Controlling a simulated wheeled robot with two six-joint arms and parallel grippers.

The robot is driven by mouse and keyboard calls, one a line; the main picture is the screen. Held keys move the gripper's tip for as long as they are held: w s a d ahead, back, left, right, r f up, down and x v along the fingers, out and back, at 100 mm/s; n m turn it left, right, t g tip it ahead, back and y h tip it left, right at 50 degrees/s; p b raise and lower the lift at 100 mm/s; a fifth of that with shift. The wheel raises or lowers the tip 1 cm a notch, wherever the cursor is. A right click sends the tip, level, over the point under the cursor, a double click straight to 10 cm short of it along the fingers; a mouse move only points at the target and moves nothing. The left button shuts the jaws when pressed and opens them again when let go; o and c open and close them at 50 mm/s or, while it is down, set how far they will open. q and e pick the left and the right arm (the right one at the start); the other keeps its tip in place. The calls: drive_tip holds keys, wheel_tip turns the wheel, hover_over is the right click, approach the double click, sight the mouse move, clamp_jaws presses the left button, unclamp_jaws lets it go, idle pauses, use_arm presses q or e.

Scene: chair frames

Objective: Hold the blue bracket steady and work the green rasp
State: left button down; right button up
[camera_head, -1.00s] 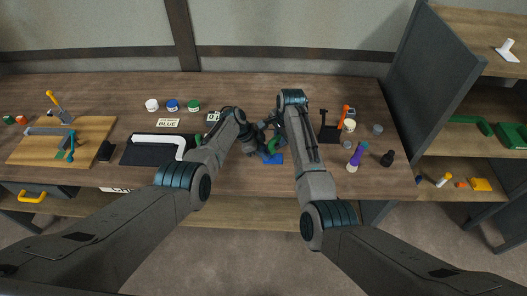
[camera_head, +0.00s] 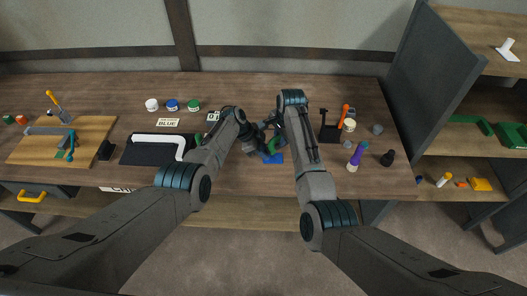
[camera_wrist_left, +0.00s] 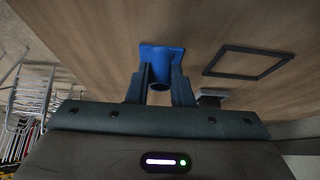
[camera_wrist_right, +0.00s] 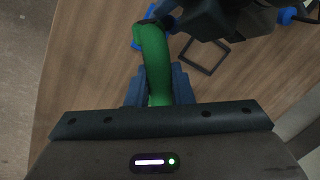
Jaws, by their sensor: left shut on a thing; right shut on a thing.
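The blue bracket (camera_wrist_left: 162,53) has a flat plate and a round socket in the left wrist view. My left gripper (camera_wrist_left: 160,88) is shut on its socket. In the head view the bracket (camera_head: 273,158) shows as a blue patch on the table, partly covered by my arms. The green rasp (camera_wrist_right: 154,58) is a curved green bar in the right wrist view. My right gripper (camera_wrist_right: 159,90) is shut on it. The rasp's far end lies close to a blue part of the bracket; I cannot tell whether they touch. My left gripper's dark body covers part of that area.
A thin dark square frame (camera_wrist_right: 204,55) lies flat beside the work. A black mat with a white bent tube (camera_head: 159,139) lies left, beyond it a wooden board (camera_head: 92,130) with tools. A black tool holder (camera_head: 329,132) and a purple bottle (camera_head: 355,158) stand right.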

sight(279, 149)
idle(0.5)
drive_tip(key=shift+d+f, duration=0.5)
drive_tip(key=shift+f, duration=0.25)
drive_tip(key=shift+d+f, duration=0.55)
drive_tip(key=shift+f, duration=0.25)
drive_tip(key=shift+d+f, duration=0.5)
drive_tip(key=shift+f, duration=0.25)
drive_tip(key=shift+x, duration=1.05)
drive_tip(key=shift+s+d, duration=0.1)
drive_tip(key=shift+s, duration=0.1)
drive_tip(key=shift+s+a+r, duration=0.1)
drive_tip(key=shift+a, duration=0.7)
drive_tip(key=shift+s+a+r, duration=0.1)
drive_tip(key=shift+a+r, duration=0.05)
drive_tip(key=shift+a, duration=0.65)
clamp_jaws()
drive_tip(key=shift+w+d+f, duration=0.1)
drive_tip(key=shift+d+f, duration=0.05)
drive_tip(key=shift+d, duration=0.65)
drive_tip(key=shift+d+f, duration=0.1)
drive_tip(key=shift+d, duration=0.75)
